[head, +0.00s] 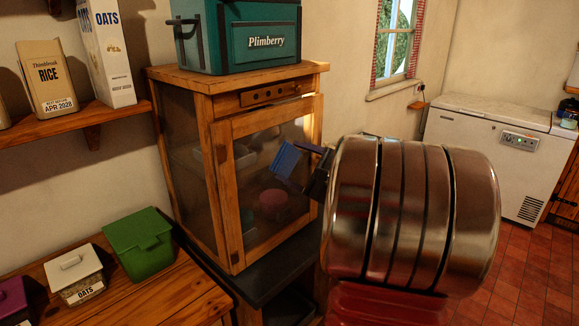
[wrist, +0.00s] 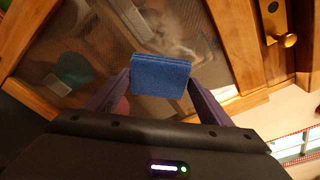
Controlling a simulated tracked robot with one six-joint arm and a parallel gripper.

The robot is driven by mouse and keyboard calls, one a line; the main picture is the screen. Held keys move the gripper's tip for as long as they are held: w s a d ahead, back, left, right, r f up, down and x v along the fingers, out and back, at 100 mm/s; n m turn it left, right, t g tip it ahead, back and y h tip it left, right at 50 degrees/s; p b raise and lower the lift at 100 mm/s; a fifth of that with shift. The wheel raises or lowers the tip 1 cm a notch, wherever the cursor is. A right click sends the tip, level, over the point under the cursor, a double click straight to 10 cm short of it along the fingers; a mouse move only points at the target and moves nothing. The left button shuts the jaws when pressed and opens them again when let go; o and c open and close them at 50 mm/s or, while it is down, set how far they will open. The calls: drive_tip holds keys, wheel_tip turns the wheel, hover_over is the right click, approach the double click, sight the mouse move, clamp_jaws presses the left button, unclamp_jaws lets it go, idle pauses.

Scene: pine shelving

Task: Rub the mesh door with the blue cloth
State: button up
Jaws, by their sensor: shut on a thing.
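The blue cloth (wrist: 161,74) is a folded pad between the two fingers of my gripper (wrist: 158,92) in the wrist view. In the head view the cloth (head: 285,159) shows at the tip of my gripper (head: 300,165), in front of the mesh door. The mesh door (head: 268,190) is a wooden frame with a see-through panel on the front of a pine cabinet, and it looks shut. In the wrist view the mesh (wrist: 100,50) lies behind the cloth. I cannot tell whether the cloth touches it. My arm hides the area right of the door.
A green Plimberry box (head: 248,38) stands on the cabinet. A green bin (head: 138,245) and an oats tub (head: 75,275) stand on the lower left counter. A white chest freezer (head: 480,140) stands at the right.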

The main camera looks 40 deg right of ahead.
drive_tip(key=shift+d, duration=0.8)
drive_tip(key=shift+d, duration=0.1)
drive_tip(key=shift+w+d, duration=0.15)
drive_tip(key=shift+d, duration=1.45)
drive_tip(key=shift+a, duration=1.7)
drive_tip(key=shift+a, duration=0.1)
drive_tip(key=shift+a, duration=1.75)
